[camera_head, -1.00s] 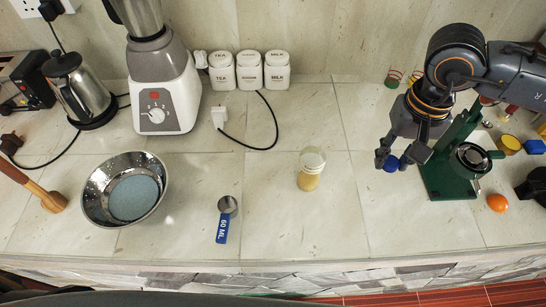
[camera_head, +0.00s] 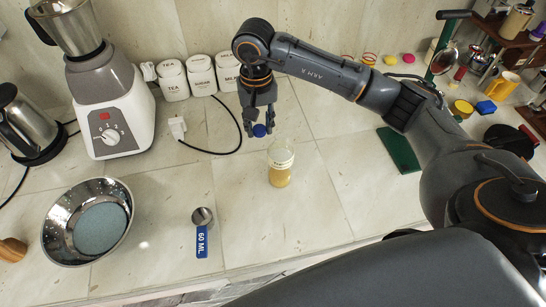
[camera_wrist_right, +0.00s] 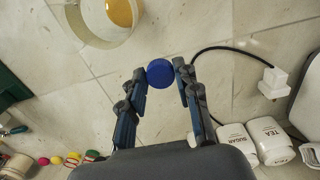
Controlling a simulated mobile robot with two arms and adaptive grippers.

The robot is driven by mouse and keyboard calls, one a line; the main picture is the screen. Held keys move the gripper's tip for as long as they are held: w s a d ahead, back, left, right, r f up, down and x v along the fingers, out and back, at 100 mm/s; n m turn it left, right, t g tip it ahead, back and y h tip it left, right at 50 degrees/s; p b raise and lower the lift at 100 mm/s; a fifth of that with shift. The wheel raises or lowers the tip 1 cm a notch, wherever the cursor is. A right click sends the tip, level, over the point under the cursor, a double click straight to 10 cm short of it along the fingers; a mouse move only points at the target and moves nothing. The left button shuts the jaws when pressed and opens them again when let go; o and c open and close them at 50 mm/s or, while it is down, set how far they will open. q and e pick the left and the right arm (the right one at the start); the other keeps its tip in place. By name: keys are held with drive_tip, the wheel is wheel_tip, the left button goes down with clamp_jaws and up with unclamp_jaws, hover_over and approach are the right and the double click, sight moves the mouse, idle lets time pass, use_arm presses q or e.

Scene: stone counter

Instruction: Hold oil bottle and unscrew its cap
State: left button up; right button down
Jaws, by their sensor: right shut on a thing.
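The oil bottle (camera_head: 281,165) stands upright on the counter, clear with yellow oil low inside and no cap visible on top. In the right wrist view the bottle (camera_wrist_right: 105,22) shows at the top left, its near side cut by the edge. My right gripper (camera_head: 259,130) is shut on a blue cap (camera_head: 259,131), held just left of and behind the bottle, apart from it. In the right wrist view the cap (camera_wrist_right: 160,73) sits between the two fingertips. My left gripper is in neither view.
A metal bowl (camera_head: 52,232) and a 60 ML measuring cup (camera_head: 202,238) lie to the left. A blender (camera_head: 112,115), a kettle and white canisters (camera_head: 201,75) line the back. A black cord runs behind the cap. A green stand (camera_head: 398,150) is partly behind my right arm.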

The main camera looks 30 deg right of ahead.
sight(263, 159)
drive_tip(key=shift+d+f, duration=0.3)
drive_tip(key=shift+f, duration=0.5)
wheel_tip(263, 159, down, 10)
drive_tip(key=p, duration=0.3)
drive_tip(key=shift+r, duration=0.2)
drive_tip(key=shift+f, duration=0.1)
drive_tip(key=shift+f+b, duration=0.15)
drive_tip(key=shift+b, duration=0.15)
drive_tip(key=c, duration=1)
unclamp_jaws()
drive_tip(key=shift+r, duration=0.2)
